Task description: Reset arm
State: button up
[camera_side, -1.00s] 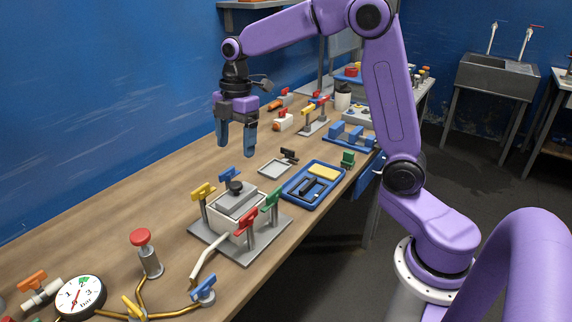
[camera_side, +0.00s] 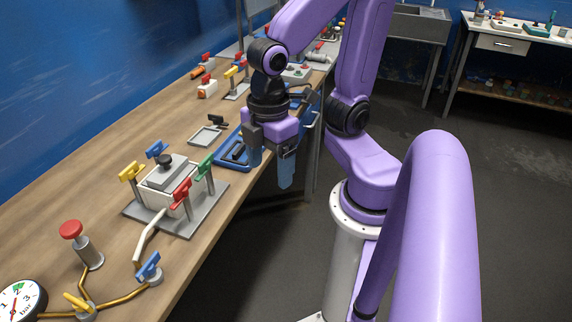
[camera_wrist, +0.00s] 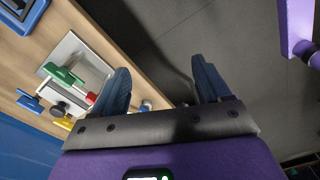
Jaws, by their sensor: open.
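My gripper (camera_side: 270,172) hangs with its fingers pointing down at the front edge of the bench, in the side view. Its two blue fingers are apart with nothing between them. In the wrist view my gripper (camera_wrist: 162,88) also shows spread fingers, with dark floor between them. The electrolysis cell (camera_side: 168,185), a pale box with a dark knob and coloured clamps on a grey plate, stands on the bench left of my gripper. The cell's grey plate also shows at the left of the wrist view (camera_wrist: 72,45).
The wooden bench (camera_side: 60,195) runs along the blue wall. A blue tray (camera_side: 222,160) lies partly behind my gripper. A red-knobbed valve (camera_side: 82,243), a pressure gauge (camera_side: 22,300) and brass pipes stand at the near end. The floor (camera_side: 270,265) in front is clear.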

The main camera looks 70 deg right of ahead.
jog(key=s, duration=0.1)
jog(key=s+d+f, duration=0.1)
jog(key=shift+s+d+m, duration=0.15)
jog(key=shift+s+m, duration=0.15)
jog(key=shift+s, duration=0.1)
dwell(1.0)
